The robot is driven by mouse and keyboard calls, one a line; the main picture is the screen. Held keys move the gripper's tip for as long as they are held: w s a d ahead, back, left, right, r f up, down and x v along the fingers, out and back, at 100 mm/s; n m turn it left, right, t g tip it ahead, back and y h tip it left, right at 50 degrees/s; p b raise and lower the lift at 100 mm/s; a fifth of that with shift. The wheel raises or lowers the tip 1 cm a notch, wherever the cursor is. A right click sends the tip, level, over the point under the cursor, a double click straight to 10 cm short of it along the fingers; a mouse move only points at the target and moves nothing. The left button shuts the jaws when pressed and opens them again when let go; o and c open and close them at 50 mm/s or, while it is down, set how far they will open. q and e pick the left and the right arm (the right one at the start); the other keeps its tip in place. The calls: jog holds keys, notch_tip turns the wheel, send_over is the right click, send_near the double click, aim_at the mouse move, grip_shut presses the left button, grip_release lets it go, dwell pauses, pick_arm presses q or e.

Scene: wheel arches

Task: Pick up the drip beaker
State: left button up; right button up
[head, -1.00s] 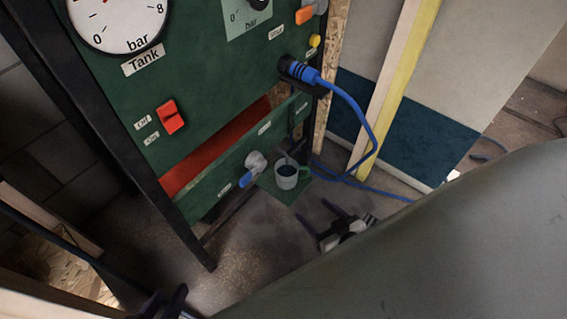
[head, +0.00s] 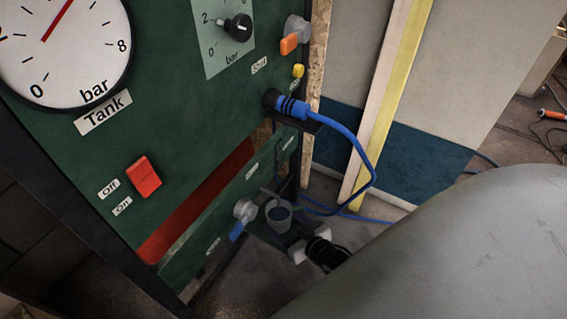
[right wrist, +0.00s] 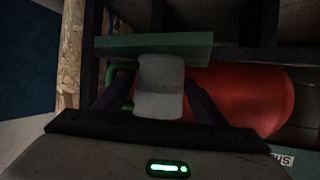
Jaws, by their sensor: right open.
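The drip beaker (head: 279,217) is a small grey cup with dark contents and a green handle. It stands upright on a small green shelf (right wrist: 120,44) low on the panel, below the blue-handled valve (head: 242,212). My right gripper (head: 285,238) is low at the beaker's front side, partly hidden by my own arm. In the right wrist view the beaker (right wrist: 160,88) shows between the two dark, open fingers (right wrist: 156,82), with the green handle at its left. Whether a finger touches it I cannot tell. My left gripper is not in view.
The green panel carries a tank gauge (head: 62,45), a red switch (head: 144,178) and a black knob (head: 238,27). A blue hose (head: 350,142) loops down just right of the beaker. A red tank (right wrist: 240,98) lies behind the panel. A wooden post (head: 388,105) stands to the right.

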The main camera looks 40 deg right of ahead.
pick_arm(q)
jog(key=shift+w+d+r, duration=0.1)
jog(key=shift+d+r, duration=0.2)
pick_arm(e)
jog(key=shift+x, duration=0.85)
jog(key=shift+r, duration=0.1)
jog(key=c, duration=0.9)
